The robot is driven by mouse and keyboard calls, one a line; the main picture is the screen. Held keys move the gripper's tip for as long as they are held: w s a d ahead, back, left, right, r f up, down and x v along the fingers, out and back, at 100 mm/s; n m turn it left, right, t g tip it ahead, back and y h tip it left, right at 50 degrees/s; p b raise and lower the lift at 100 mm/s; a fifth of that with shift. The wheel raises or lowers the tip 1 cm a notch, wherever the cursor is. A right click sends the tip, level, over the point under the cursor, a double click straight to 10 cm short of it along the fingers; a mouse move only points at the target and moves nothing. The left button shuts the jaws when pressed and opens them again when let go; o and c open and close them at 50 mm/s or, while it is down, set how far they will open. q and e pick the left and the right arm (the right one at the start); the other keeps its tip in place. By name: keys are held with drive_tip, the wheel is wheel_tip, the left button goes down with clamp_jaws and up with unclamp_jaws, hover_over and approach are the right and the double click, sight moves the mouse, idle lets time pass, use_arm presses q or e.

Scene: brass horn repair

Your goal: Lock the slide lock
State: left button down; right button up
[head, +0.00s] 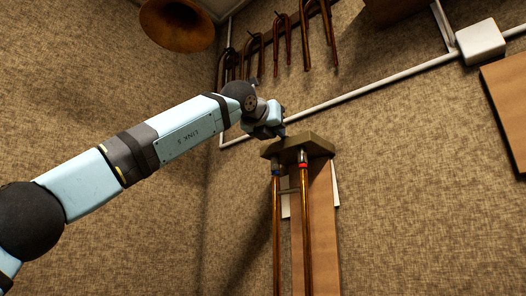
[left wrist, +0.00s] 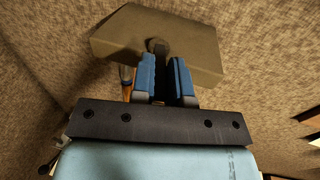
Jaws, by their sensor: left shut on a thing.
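A trombone slide with two copper tubes (head: 305,230) hangs upright under an olive block (head: 313,146) on the wall. A dark collar with a red band (head: 302,160) sits at the top of the right tube, and a dark bluish collar (head: 276,169) at the top of the left one. My left gripper (head: 283,131) is at the block's left side. In the left wrist view its blue fingers (left wrist: 166,72) are close together at the block (left wrist: 198,44), around a dark rounded piece (left wrist: 159,46), perhaps the slide lock. Its exact shape is hidden by the fingers.
A brown wooden board (head: 326,230) is behind the tubes. Several curved copper tubes (head: 305,38) hang higher on the wall, with a brass bell (head: 177,24) at the upper left. A white conduit (head: 385,90) crosses the wall to a white box (head: 480,40).

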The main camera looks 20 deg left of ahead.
use_arm(q)
drive_tip(key=n+y, duration=0.1)
drive_tip(key=y, duration=0.1)
drive_tip(key=d+n+y+b, duration=0.1)
drive_tip(key=n+y, duration=0.1)
drive_tip(key=d+n+y+b, duration=0.1)
drive_tip(key=y, duration=0.2)
drive_tip(key=shift+d+n, duration=0.15)
drive_tip(key=shift+n, duration=0.15)
drive_tip(key=shift+y, duration=0.3)
drive_tip(key=c, duration=1.4)
unclamp_jaws()
drive_tip(key=shift+s, duration=0.1)
